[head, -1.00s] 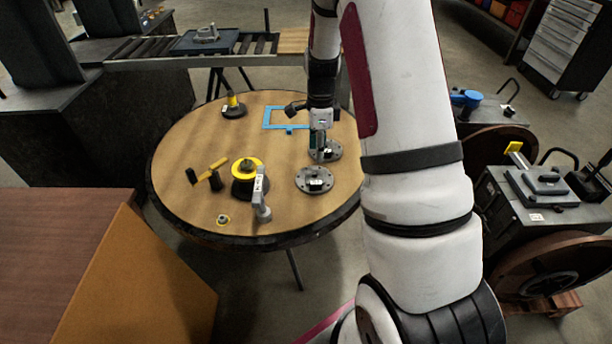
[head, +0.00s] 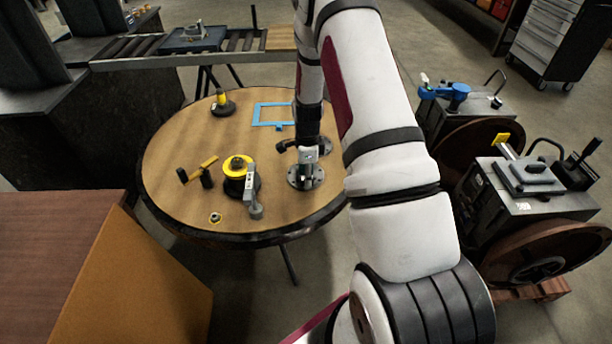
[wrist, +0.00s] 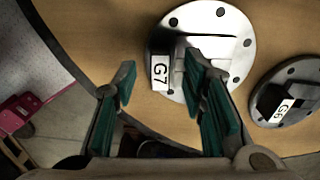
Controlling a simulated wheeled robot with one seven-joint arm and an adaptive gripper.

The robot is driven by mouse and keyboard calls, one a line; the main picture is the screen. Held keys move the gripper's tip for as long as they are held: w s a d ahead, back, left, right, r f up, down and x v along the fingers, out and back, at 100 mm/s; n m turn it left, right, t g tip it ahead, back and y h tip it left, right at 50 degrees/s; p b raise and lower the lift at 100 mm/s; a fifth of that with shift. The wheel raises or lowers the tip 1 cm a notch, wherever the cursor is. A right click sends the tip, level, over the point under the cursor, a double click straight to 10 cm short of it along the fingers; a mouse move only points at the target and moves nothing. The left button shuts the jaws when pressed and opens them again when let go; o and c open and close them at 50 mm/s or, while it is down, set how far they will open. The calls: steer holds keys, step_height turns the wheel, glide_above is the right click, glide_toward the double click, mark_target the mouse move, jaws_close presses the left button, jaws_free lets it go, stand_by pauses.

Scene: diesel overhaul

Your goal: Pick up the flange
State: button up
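A round grey flange with bolt holes (head: 297,184) lies flat near the table's front right edge. In the wrist view this flange (wrist: 238,62) carries a black block with a "G7" label. Contact cannot be told.
The round wooden table (head: 180,150) also holds a yellow-topped spool (head: 238,168), a grey tool (head: 253,195), a yellow-handled piece (head: 207,164), a small ring (head: 215,218), a blue frame (head: 270,115) and a yellow-black cone (head: 222,104). A wooden cabinet (head: 150,270) stands front left.

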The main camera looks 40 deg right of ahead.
steer(key=shift+f, duration=0.35)
steer(key=shift+c, duration=0.5)
jaws_close()
steer(key=shift+r, duration=0.15)
